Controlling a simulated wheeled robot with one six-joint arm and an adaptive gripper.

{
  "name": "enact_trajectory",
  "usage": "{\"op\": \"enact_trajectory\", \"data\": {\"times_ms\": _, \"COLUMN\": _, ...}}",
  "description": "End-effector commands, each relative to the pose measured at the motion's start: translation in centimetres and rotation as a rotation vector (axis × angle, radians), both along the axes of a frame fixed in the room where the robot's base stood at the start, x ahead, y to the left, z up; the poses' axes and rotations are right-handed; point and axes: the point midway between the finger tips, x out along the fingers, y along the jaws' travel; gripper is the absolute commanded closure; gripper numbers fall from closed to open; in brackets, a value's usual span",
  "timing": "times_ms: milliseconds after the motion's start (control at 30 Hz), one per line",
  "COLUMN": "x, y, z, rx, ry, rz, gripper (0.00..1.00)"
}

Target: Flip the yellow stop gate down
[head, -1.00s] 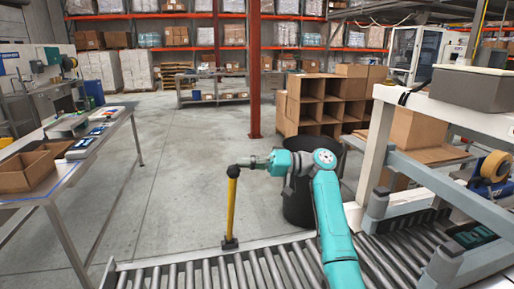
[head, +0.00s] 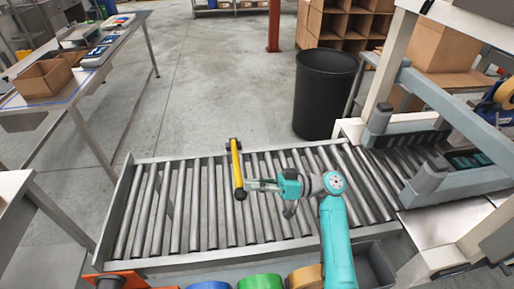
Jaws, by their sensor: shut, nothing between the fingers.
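The yellow stop gate (head: 237,167) is a bar with a dark hinge at the conveyor's far edge. It now extends from there toward me over the rollers, its dark end nearest me. I cannot tell whether it rests on the rollers or hangs just above them. My gripper (head: 252,186) is shut and empty, just right of the gate's near end. It looks to be touching or very close to that end.
The roller conveyor (head: 165,262) runs across the front. A black bin (head: 325,92) stands behind it, and a grey frame (head: 440,100) is at right. Coloured rolls (head: 260,282) lie at the near edge. A table with boxes (head: 88,85) stands at left.

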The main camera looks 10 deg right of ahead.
Motion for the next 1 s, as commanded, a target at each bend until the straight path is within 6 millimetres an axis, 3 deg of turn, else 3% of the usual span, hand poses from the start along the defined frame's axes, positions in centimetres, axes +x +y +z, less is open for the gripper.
{"op": "enact_trajectory", "data": {"times_ms": 33, "x": -0.9, "y": 0.2, "z": -1.6, "rx": 0.0, "ry": 0.009, "rz": 0.0, "gripper": 1.0}}
{"op": "enact_trajectory", "data": {"times_ms": 200, "x": -2.9, "y": 0.5, "z": -6.0, "rx": 0.0, "ry": 0.01, "rz": 0.001, "gripper": 1.0}}
{"op": "enact_trajectory", "data": {"times_ms": 433, "x": -4.4, "y": 0.5, "z": -10.4, "rx": -0.001, "ry": 0.009, "rz": 0.0, "gripper": 1.0}}
{"op": "enact_trajectory", "data": {"times_ms": 667, "x": -5.0, "y": 0.5, "z": -12.5, "rx": -0.001, "ry": 0.006, "rz": 0.0, "gripper": 1.0}}
{"op": "enact_trajectory", "data": {"times_ms": 1000, "x": -5.1, "y": 0.5, "z": -12.8, "rx": -0.001, "ry": 0.005, "rz": 0.0, "gripper": 1.0}}
